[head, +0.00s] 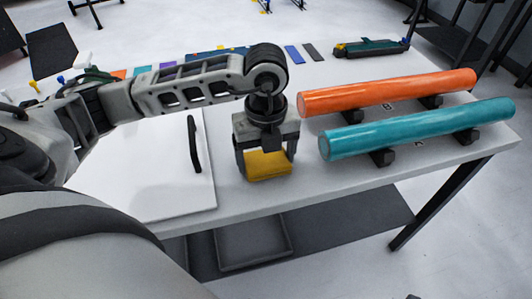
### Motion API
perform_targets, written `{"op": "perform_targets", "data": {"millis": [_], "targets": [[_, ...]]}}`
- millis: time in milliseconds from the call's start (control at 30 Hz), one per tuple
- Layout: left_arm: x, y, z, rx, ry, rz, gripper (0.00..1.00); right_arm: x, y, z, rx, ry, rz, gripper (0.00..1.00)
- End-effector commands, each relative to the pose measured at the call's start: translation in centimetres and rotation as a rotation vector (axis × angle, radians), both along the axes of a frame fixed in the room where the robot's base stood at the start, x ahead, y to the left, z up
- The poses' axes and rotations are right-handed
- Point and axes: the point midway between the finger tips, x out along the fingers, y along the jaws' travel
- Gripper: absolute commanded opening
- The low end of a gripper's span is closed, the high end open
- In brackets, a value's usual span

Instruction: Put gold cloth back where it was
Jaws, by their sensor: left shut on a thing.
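The gold cloth (269,166) is a folded yellow-gold block between the fingers of my left gripper (267,163). The gripper points down over the front part of the white table, between the white panel and the rolls, and is shut on the cloth. I cannot tell whether the cloth touches the table. My right gripper is not in view.
An orange roll (390,92) and a teal roll (420,128) lie on black supports at the right, near labels B and A. A white panel (150,185) with a black handle (194,144) lies left. Colour swatches (293,54) and a teal tool (371,48) are at the back. The table (290,195) has a front edge close by.

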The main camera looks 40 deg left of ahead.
Motion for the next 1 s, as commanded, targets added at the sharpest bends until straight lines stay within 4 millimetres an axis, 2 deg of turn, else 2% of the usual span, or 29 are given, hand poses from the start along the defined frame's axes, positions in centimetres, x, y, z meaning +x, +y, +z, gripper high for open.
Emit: {"op": "perform_targets", "data": {"millis": [67, 100, 133, 167, 367, 533, 1000], "targets": [[0.0, 0.0, -0.4, 0.0, 0.0, 0.0, 0.6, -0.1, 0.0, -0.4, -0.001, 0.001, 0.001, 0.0], [0.0, 0.0, -0.3, 0.0, 0.0, 0.0, 0.89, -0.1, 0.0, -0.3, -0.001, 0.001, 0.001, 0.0], [0.0, 0.0, -0.2, 0.0, 0.0, 0.0, 0.97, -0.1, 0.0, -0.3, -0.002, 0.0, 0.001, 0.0], [0.0, 0.0, -0.2, 0.0, 0.0, 0.0, 1.0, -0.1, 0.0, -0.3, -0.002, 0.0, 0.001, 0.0], [0.0, 0.0, -0.2, 0.0, 0.0, 0.0, 1.0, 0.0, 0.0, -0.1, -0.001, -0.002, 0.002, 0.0], [0.1, 0.0, 1.1, -0.001, -0.004, 0.0, 1.0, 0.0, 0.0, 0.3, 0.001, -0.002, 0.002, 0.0], [0.1, 0.0, 10.5, 0.0, -0.005, 0.0, 1.0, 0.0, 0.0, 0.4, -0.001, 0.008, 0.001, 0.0]]}}
